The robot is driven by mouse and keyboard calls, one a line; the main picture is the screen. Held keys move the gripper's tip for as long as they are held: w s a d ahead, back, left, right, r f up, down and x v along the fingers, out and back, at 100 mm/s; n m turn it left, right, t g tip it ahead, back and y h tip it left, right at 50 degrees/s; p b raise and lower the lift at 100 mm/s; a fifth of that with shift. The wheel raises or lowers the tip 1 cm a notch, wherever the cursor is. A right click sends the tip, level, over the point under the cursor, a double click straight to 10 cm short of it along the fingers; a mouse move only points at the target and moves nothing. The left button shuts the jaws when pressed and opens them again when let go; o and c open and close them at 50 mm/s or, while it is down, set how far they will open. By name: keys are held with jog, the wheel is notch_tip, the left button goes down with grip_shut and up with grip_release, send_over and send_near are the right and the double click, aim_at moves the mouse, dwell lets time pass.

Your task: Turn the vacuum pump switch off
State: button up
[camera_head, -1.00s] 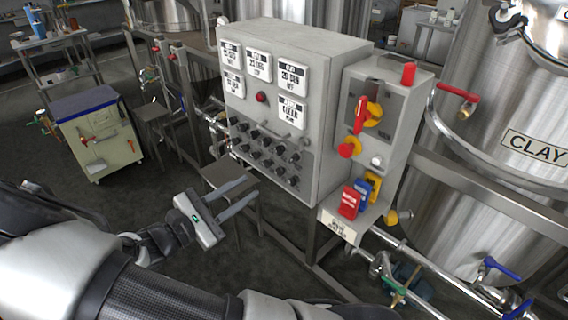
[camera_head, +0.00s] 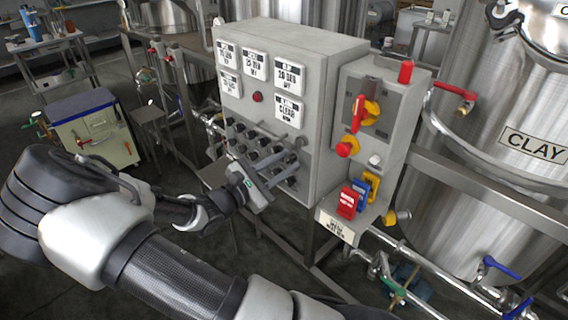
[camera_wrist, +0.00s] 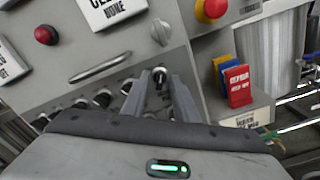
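The grey control panel (camera_head: 325,100) stands in the middle of the head view, with rows of black switches (camera_head: 251,134) on its lower front. I cannot read their labels, so I cannot tell which is the vacuum pump switch. My gripper (camera_head: 296,160) reaches to the right end of the lower rows, its fingers apart and pointing at the panel. In the wrist view, one black switch (camera_wrist: 160,76) shows between the two fingertips (camera_wrist: 158,88). Whether the fingers touch it is unclear. The gripper hides some lower switches.
Right of the switches, a side box carries a red and yellow rotary handle (camera_head: 361,114), a red emergency button (camera_head: 346,149) and red, blue and yellow tags (camera_head: 347,202). A metal bar handle (camera_wrist: 100,68) and a grey knob (camera_wrist: 161,32) sit above the switches.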

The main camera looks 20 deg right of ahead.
jog(key=shift+c, duration=0.6)
grip_shut()
jog(key=shift+r+p, duration=0.1)
jog(key=shift+p, duration=0.35)
jog(key=shift+r+n+p, duration=0.15)
jog(key=shift+n+p, duration=0.95)
jog(key=shift+p, duration=0.05)
jog(key=n+p, duration=0.2)
jog(key=shift+n+p, duration=0.3)
jog(key=shift+p, duration=0.1)
jog(key=n+p, duration=0.3)
jog(key=n, duration=0.1)
jog(key=shift+f+n+p, duration=0.25)
jog(key=shift+n+p, duration=0.6)
jog(key=shift+n, duration=0.65)
